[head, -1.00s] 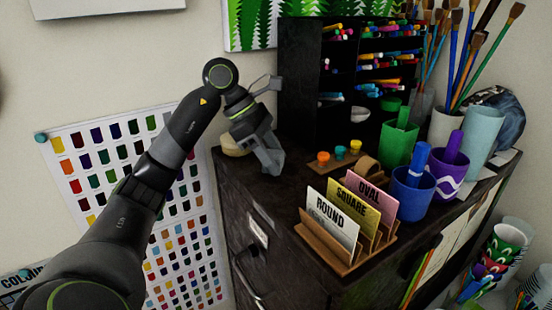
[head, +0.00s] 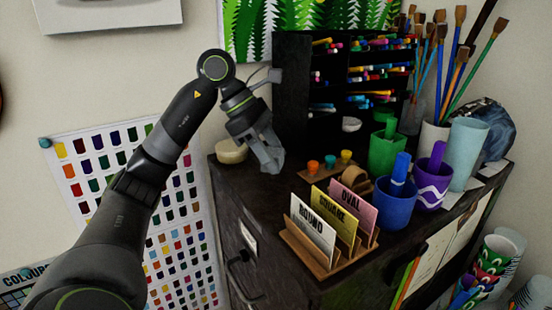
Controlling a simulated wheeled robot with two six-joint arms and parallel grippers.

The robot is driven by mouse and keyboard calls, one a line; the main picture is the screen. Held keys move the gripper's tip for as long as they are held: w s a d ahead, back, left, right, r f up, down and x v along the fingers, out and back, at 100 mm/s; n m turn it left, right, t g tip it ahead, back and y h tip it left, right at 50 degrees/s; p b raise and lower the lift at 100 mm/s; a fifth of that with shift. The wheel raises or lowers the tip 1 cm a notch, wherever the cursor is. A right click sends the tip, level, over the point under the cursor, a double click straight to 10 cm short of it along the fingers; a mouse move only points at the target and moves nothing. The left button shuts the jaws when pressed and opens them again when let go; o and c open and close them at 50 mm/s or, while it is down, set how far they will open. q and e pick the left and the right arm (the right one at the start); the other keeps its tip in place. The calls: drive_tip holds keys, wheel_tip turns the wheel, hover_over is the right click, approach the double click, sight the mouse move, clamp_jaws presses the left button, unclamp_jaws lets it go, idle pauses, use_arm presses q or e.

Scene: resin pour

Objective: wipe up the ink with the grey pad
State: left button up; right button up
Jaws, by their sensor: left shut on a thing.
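My left gripper (head: 268,156) points down at the back left of the dark cabinet top (head: 262,188). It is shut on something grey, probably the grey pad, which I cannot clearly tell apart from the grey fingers. I cannot tell whether it touches the cabinet top. No ink shows in this view; the gripper or other things may hide it. My right gripper is not in view.
A round beige thing (head: 232,151) sits just left of the gripper. A black marker rack (head: 292,95) stands behind. Small paint pots (head: 329,161), a wooden card holder (head: 317,262) and a blue cup (head: 396,207) are to the right.

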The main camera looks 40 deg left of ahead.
use_arm(q)
drive_tip(key=shift+r, duration=0.7)
drive_tip(key=shift+s+d+r+p, duration=0.1)
drive_tip(key=shift+d+r+p, duration=0.1)
drive_tip(key=shift+r+p, duration=0.55)
drive_tip(key=shift+r, duration=0.35)
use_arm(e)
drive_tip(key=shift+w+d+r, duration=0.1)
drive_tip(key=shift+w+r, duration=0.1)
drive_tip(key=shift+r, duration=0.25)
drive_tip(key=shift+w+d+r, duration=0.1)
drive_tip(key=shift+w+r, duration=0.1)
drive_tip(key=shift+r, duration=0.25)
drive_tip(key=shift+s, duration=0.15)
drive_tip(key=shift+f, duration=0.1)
